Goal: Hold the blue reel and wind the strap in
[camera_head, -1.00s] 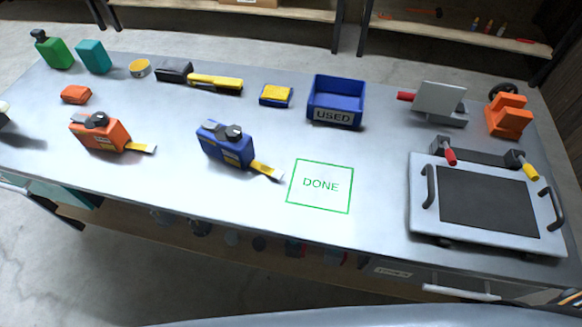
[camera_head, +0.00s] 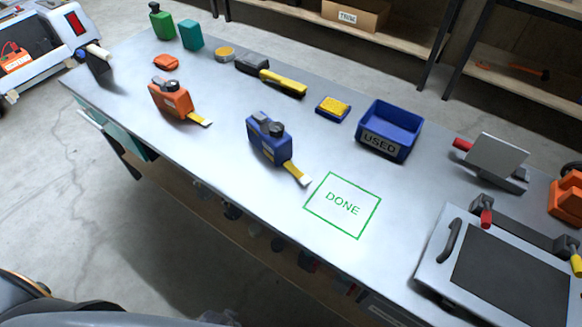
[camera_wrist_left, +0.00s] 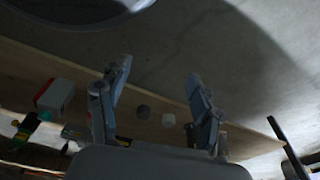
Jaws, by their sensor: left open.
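The blue reel (camera_head: 267,139) stands upright near the middle of the bench in the head view. Its yellow strap (camera_head: 294,171) sticks out toward the lower right and ends in a pale tip on the bench. The green DONE square (camera_head: 342,205) is marked on the bench just right of the strap tip. My left gripper (camera_wrist_left: 155,88) shows in the left wrist view, open and empty, with a lower shelf and the floor behind it. It is away from the reel, which is not in that view. My right gripper is not in view.
An orange reel (camera_head: 172,98) stands left of the blue one. A blue USED bin (camera_head: 389,131), a yellow sponge (camera_head: 332,107) and a brush (camera_head: 283,82) lie farther back. A plate with handles (camera_head: 510,280) is at the right. Bench around the blue reel is clear.

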